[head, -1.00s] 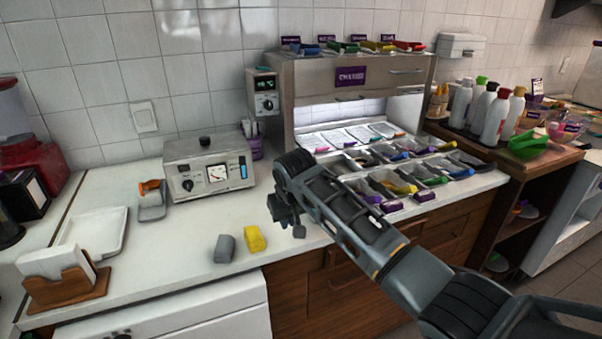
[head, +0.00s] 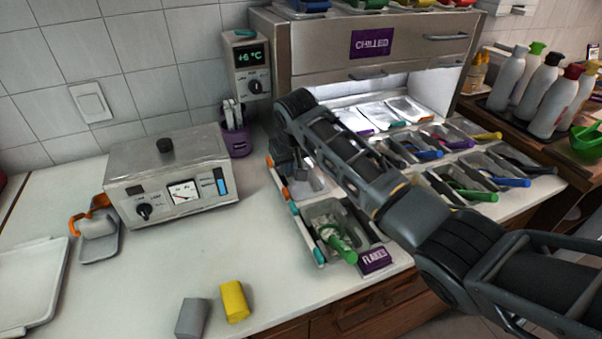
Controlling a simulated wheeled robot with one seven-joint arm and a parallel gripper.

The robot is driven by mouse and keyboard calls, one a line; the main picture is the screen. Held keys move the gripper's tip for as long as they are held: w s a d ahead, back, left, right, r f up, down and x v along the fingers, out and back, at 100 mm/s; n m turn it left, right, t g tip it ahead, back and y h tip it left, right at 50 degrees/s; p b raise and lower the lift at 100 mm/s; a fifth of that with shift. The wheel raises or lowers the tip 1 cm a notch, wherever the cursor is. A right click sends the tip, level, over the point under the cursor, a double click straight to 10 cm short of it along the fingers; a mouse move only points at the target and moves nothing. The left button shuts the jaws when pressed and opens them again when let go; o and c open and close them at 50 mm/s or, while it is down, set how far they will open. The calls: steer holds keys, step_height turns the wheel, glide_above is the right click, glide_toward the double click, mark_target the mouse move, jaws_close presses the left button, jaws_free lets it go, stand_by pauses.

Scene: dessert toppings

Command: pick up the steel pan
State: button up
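Several steel pans sit in rows at the front of the chilled topping unit; which one is meant cannot be told. A near-left pan (head: 318,215) holds a green-handled scoop (head: 340,240) and has a purple "FLAKES" label (head: 376,259) at its front. Behind it, another steel pan (head: 311,187) is partly hidden by my arm. My gripper (head: 287,166) points down over or beside that rear pan's left side. Its fingers are small and dark, so whether they are open, or touch the pan, cannot be told.
A warmer box with a dial (head: 172,180) stands left of the pans, with a purple cup (head: 236,141) behind it. A grey block (head: 192,318) and yellow block (head: 235,302) lie near the counter front. Bare counter lies between.

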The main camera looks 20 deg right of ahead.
mark_target(288, 182)
steer(key=shift+b+x, duration=1.45)
steer(key=shift+b, duration=0.2)
steer(key=b+x, duration=0.2)
steer(key=b, duration=0.1)
steer(key=b+x, duration=0.1)
steer(key=shift+s+f+b, duration=0.15)
steer(key=shift+f+b, duration=0.25)
steer(key=shift+f, duration=0.05)
steer(key=shift+w+f+b, duration=0.35)
steer(key=shift+f+b, duration=0.25)
steer(key=shift+b, duration=0.35)
jaws_close()
steer(key=shift+r, duration=0.2)
